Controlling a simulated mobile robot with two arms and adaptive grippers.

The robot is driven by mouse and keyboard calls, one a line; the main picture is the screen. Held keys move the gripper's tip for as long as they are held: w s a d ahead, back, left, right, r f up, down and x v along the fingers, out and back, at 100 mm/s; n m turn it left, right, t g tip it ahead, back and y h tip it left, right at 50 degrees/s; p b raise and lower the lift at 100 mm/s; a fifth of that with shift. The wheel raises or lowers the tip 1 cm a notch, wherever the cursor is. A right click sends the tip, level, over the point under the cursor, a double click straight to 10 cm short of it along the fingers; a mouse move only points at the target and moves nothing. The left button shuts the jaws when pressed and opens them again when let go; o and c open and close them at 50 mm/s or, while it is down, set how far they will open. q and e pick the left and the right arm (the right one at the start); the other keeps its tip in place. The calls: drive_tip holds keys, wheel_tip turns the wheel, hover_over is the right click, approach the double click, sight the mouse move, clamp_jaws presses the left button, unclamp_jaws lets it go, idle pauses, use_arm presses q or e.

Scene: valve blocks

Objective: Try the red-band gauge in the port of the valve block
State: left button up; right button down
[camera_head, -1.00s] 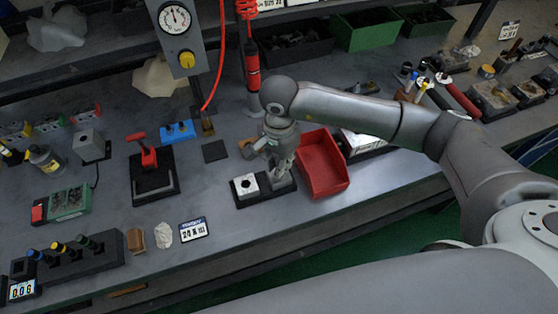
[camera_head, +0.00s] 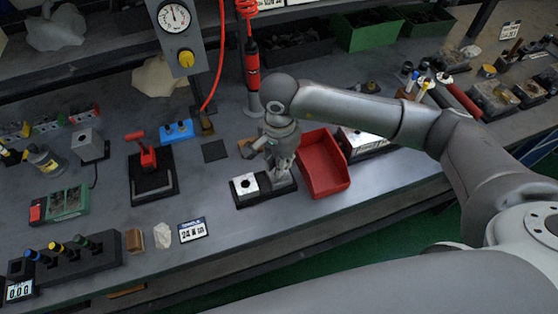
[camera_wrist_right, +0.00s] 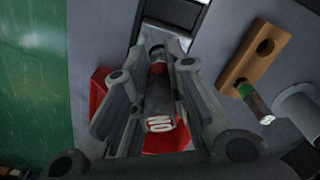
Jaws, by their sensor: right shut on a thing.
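The valve block (camera_head: 245,184) is a pale block with a dark round opening on top, at the left end of a black base (camera_head: 255,198). My right gripper (camera_head: 284,170) is just right of it, low over the base's right part. My left gripper is not in view.
A red tray (camera_head: 322,164) stands close to the right of the gripper. A wooden holder with a hole (camera_wrist_right: 252,57) and a green-band gauge (camera_wrist_right: 254,101) are behind it. A red-handled clamp (camera_head: 148,158) stands further left.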

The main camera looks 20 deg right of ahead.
drive_tip(key=shift+f+b, duration=0.9)
drive_tip(key=shift+b, duration=0.15)
idle(1.6)
drive_tip(key=shift+r, duration=0.15)
idle(1.1)
drive_tip(key=shift+r+p, duration=1.05)
drive_tip(key=shift+r, duration=1.85)
